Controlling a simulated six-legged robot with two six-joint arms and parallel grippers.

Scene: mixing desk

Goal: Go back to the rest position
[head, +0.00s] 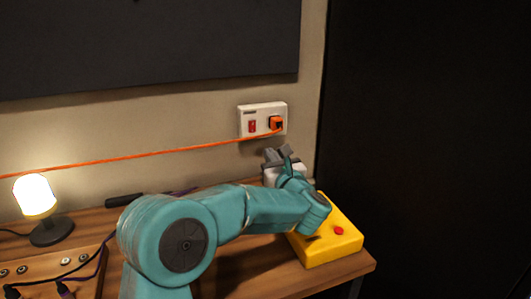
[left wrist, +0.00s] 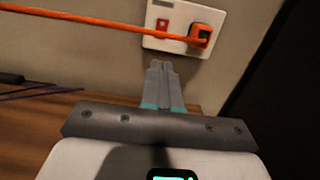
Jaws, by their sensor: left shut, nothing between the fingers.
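My left gripper (head: 279,157) is above the right part of the wooden desk (head: 345,275), just below the white wall socket (head: 246,109). In the left wrist view the gripper's fingers (left wrist: 164,68) are together and empty, pointing toward the wall. The socket also shows there above the fingertips (left wrist: 180,42). An orange plug (head: 276,123) sits in the socket's right side, next to a red switch (head: 252,126). My right gripper is in neither view.
An orange cable (head: 120,156) runs left along the wall from the plug. A yellow box (head: 340,252) with a red button stands at the desk's right end, partly behind my left arm. A lit lamp (head: 37,195) and a wooden panel with cables (head: 45,266) are at the left.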

